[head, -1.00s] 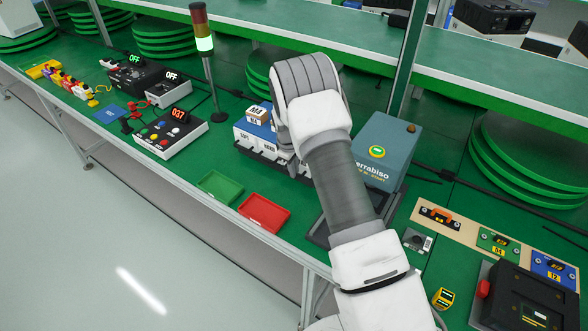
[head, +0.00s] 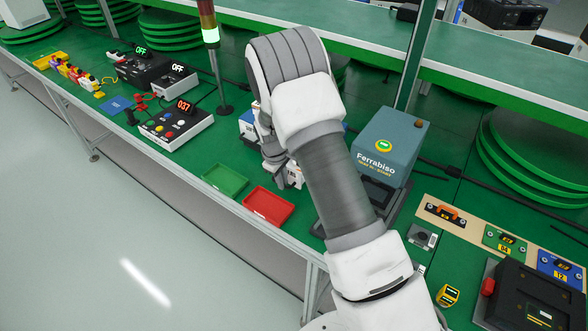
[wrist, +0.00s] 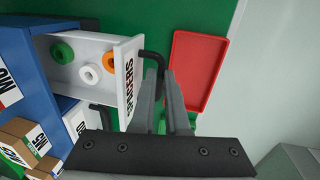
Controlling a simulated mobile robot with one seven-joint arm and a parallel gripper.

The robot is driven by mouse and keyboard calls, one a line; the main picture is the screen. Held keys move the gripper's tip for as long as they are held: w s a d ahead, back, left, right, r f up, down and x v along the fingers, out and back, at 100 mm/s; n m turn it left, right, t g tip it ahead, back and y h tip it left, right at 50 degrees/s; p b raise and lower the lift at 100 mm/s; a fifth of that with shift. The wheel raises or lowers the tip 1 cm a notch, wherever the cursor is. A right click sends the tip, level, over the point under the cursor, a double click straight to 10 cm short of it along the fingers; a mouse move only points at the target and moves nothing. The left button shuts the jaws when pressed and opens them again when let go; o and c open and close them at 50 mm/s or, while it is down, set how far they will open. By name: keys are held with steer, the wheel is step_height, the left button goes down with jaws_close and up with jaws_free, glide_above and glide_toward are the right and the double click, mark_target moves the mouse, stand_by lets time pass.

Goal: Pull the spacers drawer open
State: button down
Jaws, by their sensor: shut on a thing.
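The white spacers drawer (wrist: 128,82) is pulled out of the blue cabinet (wrist: 38,55) in the wrist view. Its label reads SPACERS. Three rings, orange, white and green, lie inside it. A black bar handle (wrist: 153,57) sticks out from its front. My gripper (wrist: 161,78) is shut on this handle. In the head view my gripper (head: 284,180) is low over the bench, behind the red tray; my arm hides most of the cabinet and drawer.
The red tray (head: 267,206) and green tray (head: 224,181) lie near the bench's front edge, close to the gripper. A grey-blue Ferrabiso machine (head: 390,145) stands right of my arm. Small boxes (wrist: 25,140) sit by the cabinet.

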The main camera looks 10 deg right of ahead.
steer(key=s+a, duration=0.3)
steer(key=shift+s+a, duration=0.4)
steer(key=c, duration=1.2)
jaws_free()
steer(key=shift+r, duration=0.1)
step_height(320, 180, up, 17)
steer(key=s+a, duration=0.2)
steer(key=shift+s, duration=0.1)
